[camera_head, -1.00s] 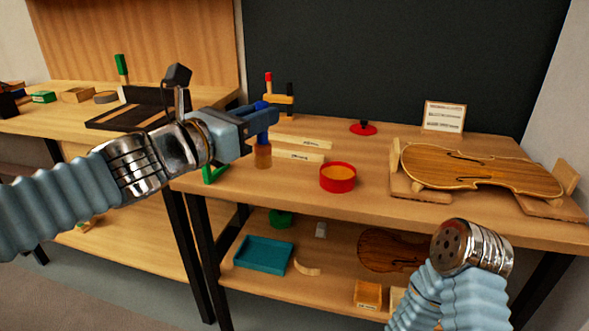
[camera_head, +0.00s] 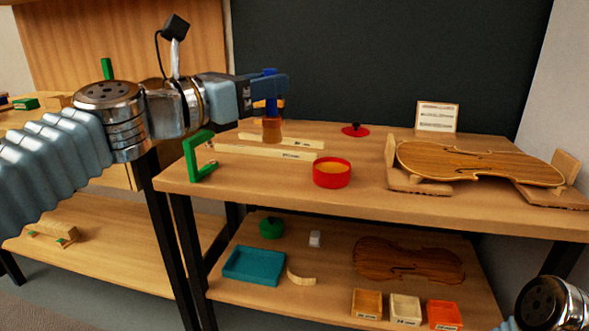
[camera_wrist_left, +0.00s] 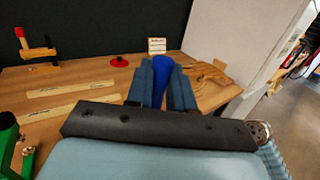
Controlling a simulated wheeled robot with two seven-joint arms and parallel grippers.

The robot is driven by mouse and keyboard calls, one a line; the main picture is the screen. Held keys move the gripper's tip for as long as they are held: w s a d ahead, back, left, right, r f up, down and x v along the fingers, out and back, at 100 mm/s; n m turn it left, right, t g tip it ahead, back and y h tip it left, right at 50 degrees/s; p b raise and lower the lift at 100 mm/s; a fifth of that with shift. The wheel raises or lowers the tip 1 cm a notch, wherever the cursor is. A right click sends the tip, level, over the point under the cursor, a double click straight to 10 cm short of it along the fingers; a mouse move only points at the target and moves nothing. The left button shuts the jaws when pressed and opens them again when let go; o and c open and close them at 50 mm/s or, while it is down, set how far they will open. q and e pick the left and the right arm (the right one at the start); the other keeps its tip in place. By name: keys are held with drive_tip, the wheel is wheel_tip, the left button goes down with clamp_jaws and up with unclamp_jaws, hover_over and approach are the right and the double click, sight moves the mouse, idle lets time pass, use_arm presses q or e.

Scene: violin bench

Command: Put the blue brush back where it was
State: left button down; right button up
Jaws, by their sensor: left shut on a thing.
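The blue brush (camera_head: 271,128) is upright in my left gripper (camera_head: 272,86), which is shut on its blue handle. Its brown lower end appears in front of the pale wooden strips at the back of the bench; I cannot tell whether it touches anything. In the left wrist view the blue handle (camera_wrist_left: 160,80) stands between the two fingers (camera_wrist_left: 161,85). A small wooden rack (camera_wrist_left: 37,52) with a red-topped tool and a dark one stands at the left there. In the head view my left gripper mostly hides this rack (camera_head: 260,103). My right gripper's fingers are out of view.
A red pot (camera_head: 332,173) with amber contents stands right of the brush. A green clamp (camera_head: 198,158) is on the bench's left edge. A red lid (camera_head: 355,130), a small card (camera_head: 437,116) and a violin body on cradles (camera_head: 470,163) are farther right. Bench space lies between them.

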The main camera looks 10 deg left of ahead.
use_arm(q)
drive_tip(key=w+a+f+b, duration=0.1)
drive_tip(key=w+f, duration=0.3)
drive_tip(key=w+a+f+b, duration=0.1)
drive_tip(key=w+f+b, duration=0.1)
drive_tip(key=w+f, duration=0.2)
drive_tip(key=w+a+f+b, duration=0.1)
drive_tip(key=w+f+b, duration=0.1)
drive_tip(key=w+f, duration=0.2)
drive_tip(key=shift+w+a+f, duration=0.1)
drive_tip(key=shift+a+f, duration=0.15)
drive_tip(key=shift+a, duration=0.15)
drive_tip(key=shift+f, duration=0.1)
drive_tip(key=shift+f, duration=0.15)
drive_tip(key=c, duration=1)
unclamp_jaws()
